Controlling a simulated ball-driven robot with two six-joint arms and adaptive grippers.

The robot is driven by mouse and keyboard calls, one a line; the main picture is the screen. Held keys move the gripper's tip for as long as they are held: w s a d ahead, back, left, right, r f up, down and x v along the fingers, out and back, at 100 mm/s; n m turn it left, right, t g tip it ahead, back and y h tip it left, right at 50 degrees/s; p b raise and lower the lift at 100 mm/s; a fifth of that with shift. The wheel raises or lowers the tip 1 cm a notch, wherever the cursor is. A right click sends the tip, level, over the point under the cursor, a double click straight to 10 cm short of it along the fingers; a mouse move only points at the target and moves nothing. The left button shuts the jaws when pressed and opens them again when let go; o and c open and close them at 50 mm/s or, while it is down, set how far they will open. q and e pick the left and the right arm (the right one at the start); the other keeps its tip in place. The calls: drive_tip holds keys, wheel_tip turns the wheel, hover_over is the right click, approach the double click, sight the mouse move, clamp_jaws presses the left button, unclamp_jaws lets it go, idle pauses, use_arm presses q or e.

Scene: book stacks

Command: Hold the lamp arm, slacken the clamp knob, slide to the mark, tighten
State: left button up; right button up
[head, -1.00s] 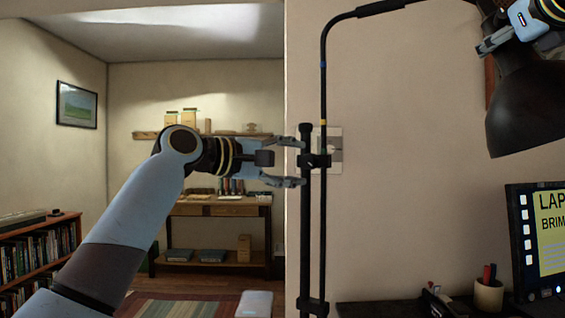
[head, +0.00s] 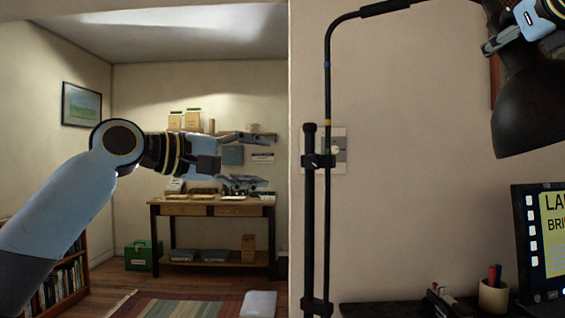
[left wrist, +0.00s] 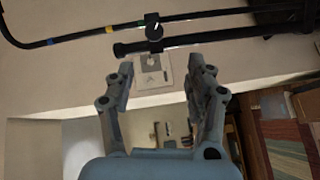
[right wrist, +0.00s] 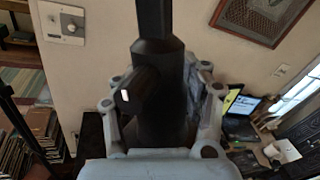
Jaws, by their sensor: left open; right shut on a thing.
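The lamp arm (head: 327,100) is a thin black rod with a blue band (head: 327,64) and a yellow band (head: 327,122). It runs beside a thicker black pole (head: 309,230). The clamp (head: 318,161) joins them just below the yellow band. Its knob (left wrist: 154,30) shows in the left wrist view with a white line. My left gripper (head: 264,161) is open and empty, left of the clamp and apart from it. My right gripper (head: 497,44) is shut on the lamp's dark neck (right wrist: 155,60), by the black lampshade (head: 530,110); the shade partly hides it.
A lower bracket (head: 317,307) also joins rod and pole. A wall plate (head: 339,150) is behind the clamp. A desk with a pen cup (head: 493,296) and a screen (head: 540,240) stands at right. The space between my left gripper and the pole is clear.

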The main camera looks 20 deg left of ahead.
use_arm(q)
drive_tip(key=m+y, duration=0.1)
drive_tip(key=m, duration=0.1)
drive_tip(key=m+t+y, duration=0.2)
drive_tip(key=t+y, duration=0.1)
approach(310, 163)
drive_tip(key=x, duration=0.9)
drive_tip(key=shift+w+d, duration=0.1)
drive_tip(key=shift+w, duration=0.1)
